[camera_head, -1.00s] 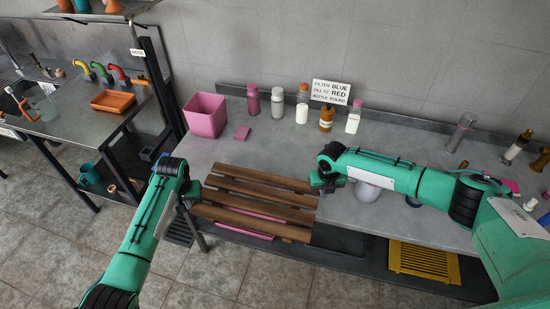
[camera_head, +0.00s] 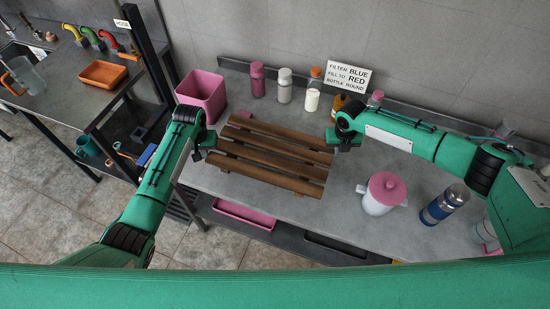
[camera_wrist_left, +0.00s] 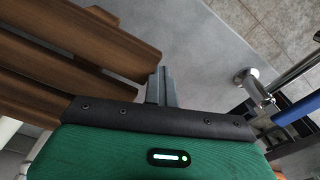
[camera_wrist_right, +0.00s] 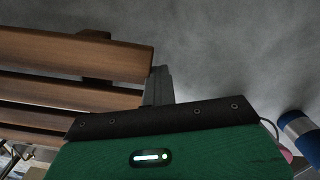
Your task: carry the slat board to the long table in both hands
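The slat board (camera_head: 265,157), brown wooden slats with gaps, is level over the long table (camera_head: 310,208). I cannot tell whether it touches the tabletop or hangs just above. My left gripper (camera_head: 203,149) is at the board's left end, my right gripper (camera_head: 337,144) at its right end. In the left wrist view the fingers (camera_wrist_left: 159,87) meet the board's slat ends (camera_wrist_left: 125,55). The right wrist view shows the fingers (camera_wrist_right: 157,86) against the slat ends (camera_wrist_right: 120,98). Both look shut on the board; the gripped spots are partly hidden.
A pink bin (camera_head: 202,98) stands behind the board's left end. Bottles and a sign (camera_head: 347,77) line the back. A pink-lidded pitcher (camera_head: 383,193) and blue bottle (camera_head: 445,204) stand to the right. A pink tray (camera_head: 243,214) lies on the lower shelf.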

